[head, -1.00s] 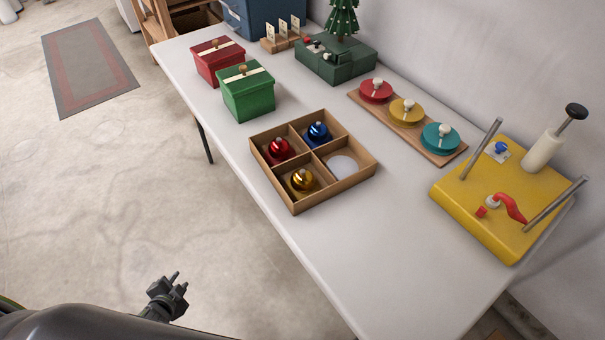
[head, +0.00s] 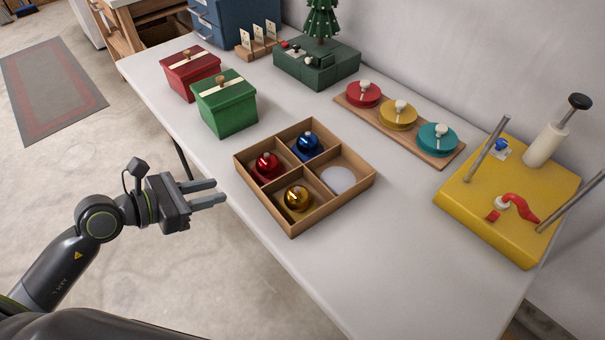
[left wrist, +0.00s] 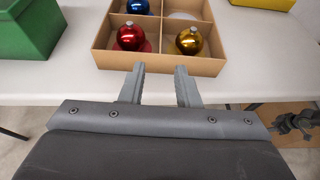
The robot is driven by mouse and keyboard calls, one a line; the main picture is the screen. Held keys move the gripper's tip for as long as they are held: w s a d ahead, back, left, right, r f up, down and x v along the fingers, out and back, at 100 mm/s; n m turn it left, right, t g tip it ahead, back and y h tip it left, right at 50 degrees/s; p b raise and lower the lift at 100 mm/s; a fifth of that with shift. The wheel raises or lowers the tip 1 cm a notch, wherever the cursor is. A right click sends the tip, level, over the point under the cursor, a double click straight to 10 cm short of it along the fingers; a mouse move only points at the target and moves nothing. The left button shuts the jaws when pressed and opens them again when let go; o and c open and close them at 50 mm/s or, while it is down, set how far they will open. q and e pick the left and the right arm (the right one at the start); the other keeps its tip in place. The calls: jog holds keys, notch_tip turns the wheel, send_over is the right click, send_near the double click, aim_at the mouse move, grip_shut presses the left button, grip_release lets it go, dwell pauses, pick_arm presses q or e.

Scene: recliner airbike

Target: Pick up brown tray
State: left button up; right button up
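The brown tray (head: 335,205) sits on the white table, divided into square compartments. It holds a red ball (head: 267,166), a blue ball (head: 307,144) and a gold ball (head: 297,198), one per compartment. The right compartment holds only a pale round disc (head: 338,180). My left gripper (head: 215,194) is open and empty just left of the tray, at the table edge. In the left wrist view its two fingers (left wrist: 158,85) are apart, pointing at the tray's near wall (left wrist: 160,62). Contact with the tray cannot be told. My right gripper is not identifiable in the head view.
A green box (head: 225,105) and a red box (head: 190,72) stand behind the tray. A board with several coloured discs (head: 398,115) and a yellow base with rods (head: 500,215) lie to the right. The table's front (head: 390,280) is clear.

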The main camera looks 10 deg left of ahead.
pick_arm(q)
send_near(280, 178)
jog(key=x, duration=0.3)
jog(key=shift+w+r, duration=0.2)
jog(key=shift+w, duration=0.15)
jog(key=shift+f+p+x, duration=0.2)
jog(key=shift+p+x, duration=0.15)
jog(key=shift+x, duration=2.6)
jog(key=shift+s, duration=0.2)
grip_shut()
